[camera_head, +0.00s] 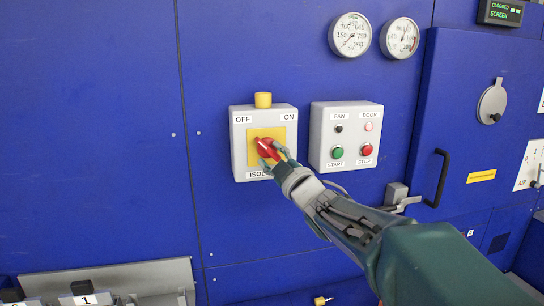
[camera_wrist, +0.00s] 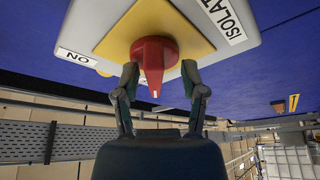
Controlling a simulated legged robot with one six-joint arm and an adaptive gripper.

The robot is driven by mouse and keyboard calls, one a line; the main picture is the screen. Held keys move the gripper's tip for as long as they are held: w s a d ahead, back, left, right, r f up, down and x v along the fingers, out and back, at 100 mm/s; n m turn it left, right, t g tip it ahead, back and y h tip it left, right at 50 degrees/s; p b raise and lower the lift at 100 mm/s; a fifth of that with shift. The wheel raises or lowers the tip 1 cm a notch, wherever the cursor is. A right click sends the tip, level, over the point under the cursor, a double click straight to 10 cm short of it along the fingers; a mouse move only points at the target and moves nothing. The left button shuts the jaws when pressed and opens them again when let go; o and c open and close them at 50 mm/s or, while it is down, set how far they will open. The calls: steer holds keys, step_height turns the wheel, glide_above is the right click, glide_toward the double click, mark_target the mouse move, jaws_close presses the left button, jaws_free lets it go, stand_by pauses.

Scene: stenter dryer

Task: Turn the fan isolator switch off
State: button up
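The fan isolator (camera_head: 239,150) is a light grey box on the blue wall, with OFF at its top left and ON at its top right. Its red switch handle (camera_head: 266,146) sits on a yellow plate and is partly hidden by my gripper (camera_head: 271,157). In the wrist view, the red handle (camera_wrist: 154,58) shows between the two fingers of my gripper (camera_wrist: 160,76). The fingers are spread to either side of it, with gaps visible around its narrow end. I cannot tell whether either finger touches it, or clearly which label the handle points to.
A grey control box (camera_head: 319,140) with FAN and DOOR lamps, a green START button (camera_head: 337,152) and a red STOP button (camera_head: 366,149) is close right of the isolator. A yellow block (camera_head: 263,100) tops the isolator. A black door handle (camera_head: 441,178) stands out farther right. The wall left is clear.

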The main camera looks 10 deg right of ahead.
steer(key=shift+r, duration=0.1)
steer(key=shift+s+d, duration=0.1)
steer(key=shift+s, duration=0.15)
steer(key=v, duration=1.1)
steer(key=shift+s+f, duration=0.2)
steer(key=shift+f, duration=0.1)
